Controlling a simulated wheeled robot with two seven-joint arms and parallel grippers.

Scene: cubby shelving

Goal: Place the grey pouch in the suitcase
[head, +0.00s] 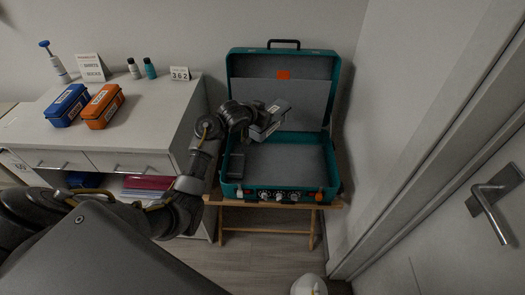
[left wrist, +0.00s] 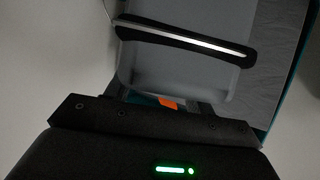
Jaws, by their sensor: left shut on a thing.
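The teal suitcase (head: 333,150) stands open on a wooden folding stand, its lid upright against the wall. My left gripper (head: 262,122) is over the suitcase, in front of the lid. It is shut on the grey pouch (head: 276,114) and holds it above the suitcase floor. In the left wrist view the grey pouch (left wrist: 185,75) shows large beyond the gripper, with a dark band and a pale zipper line. The gripper's fingertips are hard to make out. My right gripper is in neither view.
A dark item (head: 237,165) lies at the suitcase's left inner side; the rest of its grey floor looks clear. A white cabinet (head: 150,130) with blue (head: 66,105) and orange (head: 103,106) cases stands left. A door (head: 480,225) is at right.

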